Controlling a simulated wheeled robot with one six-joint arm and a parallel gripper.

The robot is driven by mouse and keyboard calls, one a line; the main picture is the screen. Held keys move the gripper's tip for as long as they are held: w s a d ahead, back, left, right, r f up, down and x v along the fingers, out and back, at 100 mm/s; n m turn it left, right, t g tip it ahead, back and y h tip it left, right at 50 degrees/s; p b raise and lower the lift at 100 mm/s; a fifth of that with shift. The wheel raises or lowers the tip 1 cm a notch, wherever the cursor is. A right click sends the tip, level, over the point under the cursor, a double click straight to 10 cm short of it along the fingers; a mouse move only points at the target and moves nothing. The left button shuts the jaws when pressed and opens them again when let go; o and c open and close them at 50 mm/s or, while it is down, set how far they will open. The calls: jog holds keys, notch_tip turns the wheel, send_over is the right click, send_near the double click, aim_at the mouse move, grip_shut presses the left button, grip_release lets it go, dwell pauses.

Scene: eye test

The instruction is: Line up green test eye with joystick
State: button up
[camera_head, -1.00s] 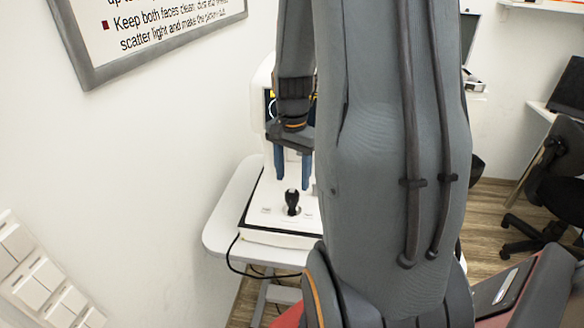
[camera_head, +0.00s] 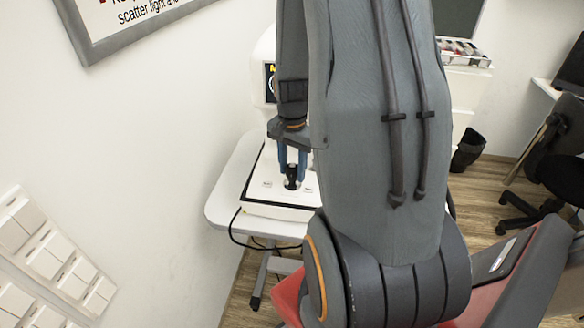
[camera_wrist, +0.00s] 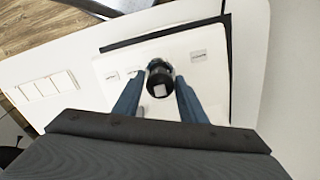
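The black joystick (camera_head: 291,177) stands upright on the white base (camera_head: 262,206) of the eye-test machine. My gripper (camera_head: 292,165) is down at it from above, with one blue finger on each side of the knob. In the wrist view the joystick's dark round top (camera_wrist: 159,74) sits between the two fingertips (camera_wrist: 160,80), which appear to touch its sides. The machine's screen (camera_head: 270,82) is mostly hidden behind my arm; a bit of yellow text and part of a round shape show. No green test eye can be made out.
The machine stands on a white table (camera_head: 222,203) near the left wall, with a black cable (camera_head: 236,232) hanging at its front edge. A framed sign (camera_head: 130,22) hangs on the wall. A dark office chair (camera_head: 540,190) is at the right, with open wooden floor nearby.

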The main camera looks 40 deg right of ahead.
jog(key=c, duration=0.6)
jog(key=shift+c, duration=0.2)
jog(key=shift+a, duration=0.2)
jog(key=shift+w+a, duration=0.15)
jog(key=shift+a, duration=0.45)
jog(key=shift+w+a, duration=0.1)
jog(key=shift+a, duration=0.35)
jog(key=o, duration=1.1)
